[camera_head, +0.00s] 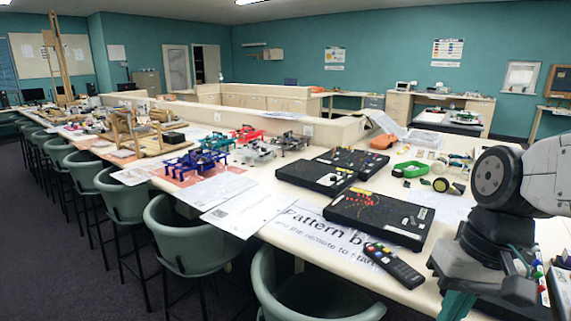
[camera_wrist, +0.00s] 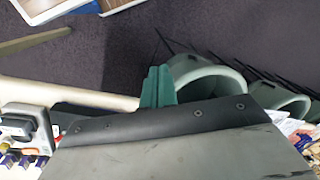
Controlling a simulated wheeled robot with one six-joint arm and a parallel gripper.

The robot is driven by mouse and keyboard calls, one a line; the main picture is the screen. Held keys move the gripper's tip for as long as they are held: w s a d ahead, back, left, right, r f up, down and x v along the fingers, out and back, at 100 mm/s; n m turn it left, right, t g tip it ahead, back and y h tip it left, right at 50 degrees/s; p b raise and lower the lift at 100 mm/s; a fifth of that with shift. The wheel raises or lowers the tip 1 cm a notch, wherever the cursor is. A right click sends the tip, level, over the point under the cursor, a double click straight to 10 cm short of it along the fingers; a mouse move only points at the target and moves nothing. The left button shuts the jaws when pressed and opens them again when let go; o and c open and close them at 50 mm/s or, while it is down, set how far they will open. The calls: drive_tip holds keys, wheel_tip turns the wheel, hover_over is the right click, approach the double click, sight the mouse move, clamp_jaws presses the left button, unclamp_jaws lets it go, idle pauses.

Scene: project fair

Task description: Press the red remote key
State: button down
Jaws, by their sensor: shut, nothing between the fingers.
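The remote is not visible in the wrist view.
A black box (camera_head: 380,216) stands just behind the remote, with more black boxes (camera_head: 318,175) farther back. A printed sheet (camera_head: 305,230) lies to the left. Green chairs (camera_head: 315,295) line the front edge. Drone frames (camera_head: 195,160) stand farther left.

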drive_tip(key=s+d+r+t+h, duration=0.1)
drive_tip(key=s+d+r+h, duration=0.1)
drive_tip(key=s, duration=0.3)
drive_tip(key=shift+s+d+r+n+t, duration=0.3)
drive_tip(key=shift+r+n+t, duration=0.1)
drive_tip(key=shift+r, duration=0.1)
idle(0.9)
